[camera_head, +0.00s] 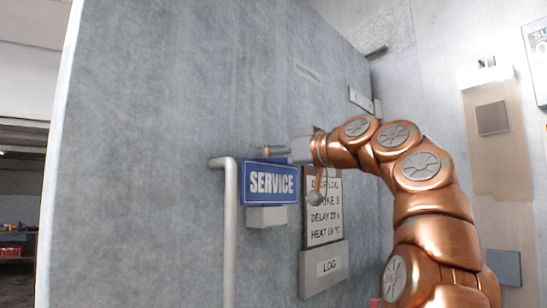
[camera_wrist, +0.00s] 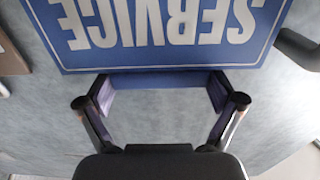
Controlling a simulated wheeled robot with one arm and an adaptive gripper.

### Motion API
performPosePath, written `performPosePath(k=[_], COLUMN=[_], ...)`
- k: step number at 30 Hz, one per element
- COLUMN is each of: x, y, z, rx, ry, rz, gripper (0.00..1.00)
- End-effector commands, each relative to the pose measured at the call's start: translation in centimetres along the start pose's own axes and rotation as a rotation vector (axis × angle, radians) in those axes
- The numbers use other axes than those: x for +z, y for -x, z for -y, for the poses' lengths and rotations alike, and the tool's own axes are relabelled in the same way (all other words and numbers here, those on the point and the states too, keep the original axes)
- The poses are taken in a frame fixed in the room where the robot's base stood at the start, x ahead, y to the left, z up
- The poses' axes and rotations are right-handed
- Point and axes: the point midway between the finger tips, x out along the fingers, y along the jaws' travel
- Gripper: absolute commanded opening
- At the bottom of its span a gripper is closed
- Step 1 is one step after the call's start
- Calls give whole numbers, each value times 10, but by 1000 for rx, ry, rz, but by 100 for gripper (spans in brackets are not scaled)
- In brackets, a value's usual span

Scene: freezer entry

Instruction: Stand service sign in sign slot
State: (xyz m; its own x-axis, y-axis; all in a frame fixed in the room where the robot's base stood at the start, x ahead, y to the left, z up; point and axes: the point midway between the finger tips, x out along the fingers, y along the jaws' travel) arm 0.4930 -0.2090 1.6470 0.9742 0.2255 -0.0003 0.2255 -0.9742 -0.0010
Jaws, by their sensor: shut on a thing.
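The blue service sign (camera_head: 271,184) with white letters stands upright against the grey wall, its lower edge right at the top of a small pale block, the sign slot (camera_head: 267,216). I cannot tell whether the edge is inside the slot or just above or in front of it. My gripper (camera_head: 272,153) is at the sign's top edge, shut on the sign. In the wrist view, the sign (camera_wrist: 160,30) appears upside down, and my gripper's fingers (camera_wrist: 160,90) stand on either side of a blue top part of it. The slot is hidden in the wrist view.
A grey pipe handle (camera_head: 230,225) stands just left of the sign and slot. To the right are a log board (camera_head: 323,225) and a grey log holder (camera_head: 325,268) on the wall. Shelving with goods shows at the far left. The wall above the sign is mostly clear.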

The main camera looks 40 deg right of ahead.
Motion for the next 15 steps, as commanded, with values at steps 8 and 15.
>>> performPosePath(k=[8,15], x=[0,0], y=[0,0], z=[0,0], rx=[0,0], ry=[0,0], rz=[0,0], gripper=[65,100])
